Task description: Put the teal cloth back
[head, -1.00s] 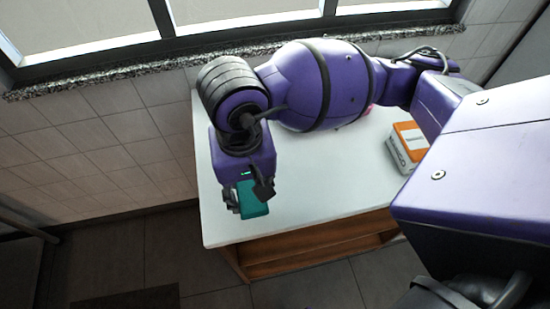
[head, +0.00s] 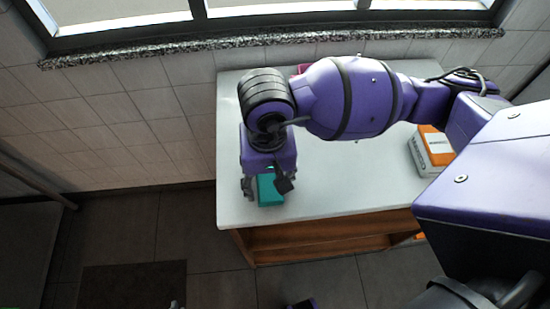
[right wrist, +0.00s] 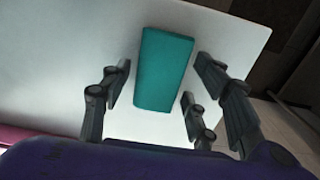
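The teal cloth (head: 268,188) is a flat, folded rectangle near the front left corner of the white table (head: 335,195). In the right wrist view the cloth (right wrist: 164,70) appears to lie flat on the tabletop. My right gripper (head: 266,188) reaches down over it. Its fingers (right wrist: 158,92) stand apart on both sides of the cloth, with a visible gap at the left finger. My left gripper does not show.
An orange and white box (head: 432,150) stands at the table's right side. A pink item (head: 303,68) at the back is mostly hidden by my right arm. The table's front edge and left edge are close to the cloth. Tabletop between cloth and box is clear.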

